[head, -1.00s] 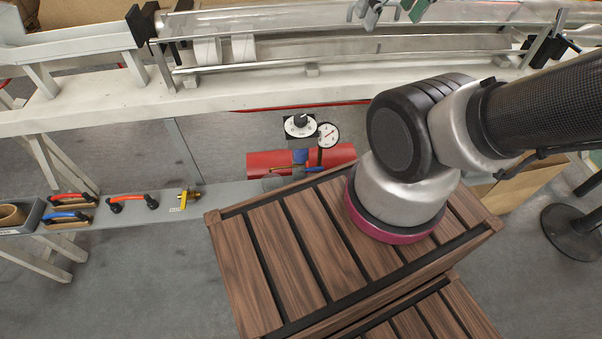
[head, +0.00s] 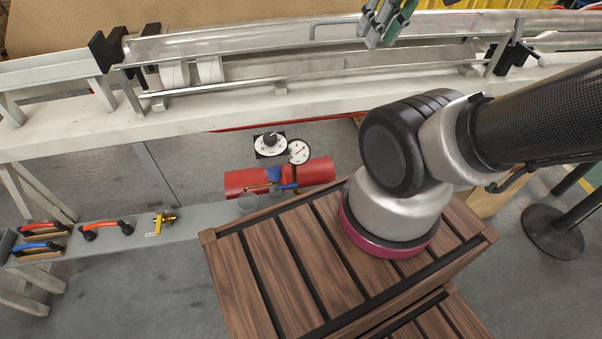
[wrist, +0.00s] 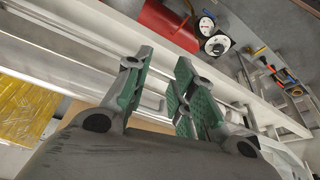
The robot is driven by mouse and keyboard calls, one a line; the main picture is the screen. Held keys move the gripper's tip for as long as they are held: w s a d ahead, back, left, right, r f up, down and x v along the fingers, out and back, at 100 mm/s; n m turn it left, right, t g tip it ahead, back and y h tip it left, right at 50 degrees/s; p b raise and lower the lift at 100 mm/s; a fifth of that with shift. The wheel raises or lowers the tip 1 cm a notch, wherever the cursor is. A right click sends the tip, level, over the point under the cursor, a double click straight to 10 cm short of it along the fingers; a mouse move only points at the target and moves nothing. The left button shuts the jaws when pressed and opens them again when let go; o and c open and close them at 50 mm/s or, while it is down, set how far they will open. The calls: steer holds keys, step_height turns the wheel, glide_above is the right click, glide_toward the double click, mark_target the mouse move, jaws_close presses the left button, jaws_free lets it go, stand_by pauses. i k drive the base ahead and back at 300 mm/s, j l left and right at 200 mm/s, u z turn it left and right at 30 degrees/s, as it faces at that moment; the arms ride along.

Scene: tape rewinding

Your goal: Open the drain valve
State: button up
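A red cylinder (head: 316,172) lies on the grey shelf beyond the slatted wooden box. A small blue part (head: 274,175) and a copper-coloured pipe (head: 258,187) sit at its middle; a blue lever (head: 288,186) appears beside them. I cannot tell which part is the drain valve. A brass fitting with a yellow part (head: 163,220) lies farther left on the shelf. My gripper (head: 388,22) is at the top of the head view, above the long bench and away from the cylinder. The wrist view shows its green-padded fingers (wrist: 158,85) apart and empty, with the red cylinder (wrist: 165,25) beyond them.
A black-and-white dial (head: 270,145) and a round gauge (head: 299,152) stand by the cylinder. The white bench (head: 230,118) with clear tubes runs across behind. Orange- and blue-handled tools (head: 108,229) lie at left. The wooden box (head: 300,255) fills the front.

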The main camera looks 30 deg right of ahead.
mark_target(276, 187)
steer(key=k+l, duration=0.15)
steer(key=l, duration=0.25)
steer(key=k+l+z, duration=0.1)
steer(key=l, duration=0.3)
steer(key=k+l, duration=0.2)
steer(key=l, duration=0.2)
steer(key=k+l+z, duration=0.25)
steer(key=k, duration=0.3)
steer(key=k+j, duration=0.05)
steer(key=j, duration=0.05)
